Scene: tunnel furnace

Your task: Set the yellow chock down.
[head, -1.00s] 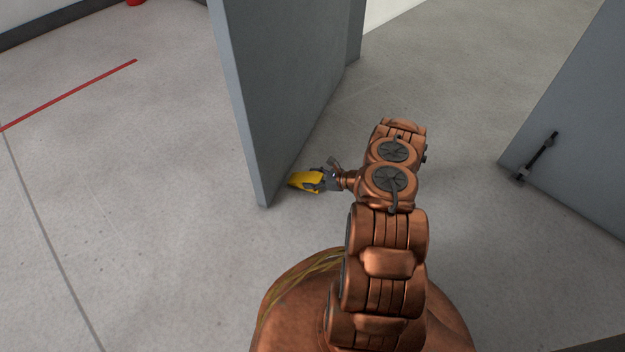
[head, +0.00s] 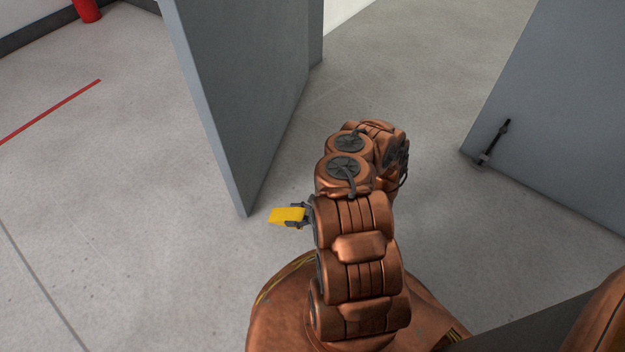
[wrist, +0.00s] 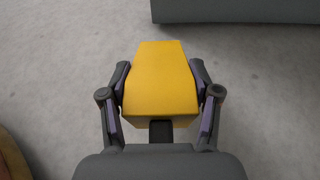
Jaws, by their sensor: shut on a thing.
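The yellow chock (head: 287,215) is at the end of my arm in the head view, just right of the near bottom corner of the grey door panel. In the wrist view the chock (wrist: 160,80) fills the middle, with a finger on each side. My gripper (head: 305,213) is shut on it; it also shows in the wrist view (wrist: 160,97). Bare floor shows around the chock in the wrist view. How high it is above the floor, I cannot tell.
The grey door panel (head: 240,100) stands close beyond the chock. A second grey panel (head: 565,120) with a dark bolt (head: 493,143) stands at right. A red object (head: 87,9) is at the far left. The floor at left, with a red line (head: 50,112), is clear.

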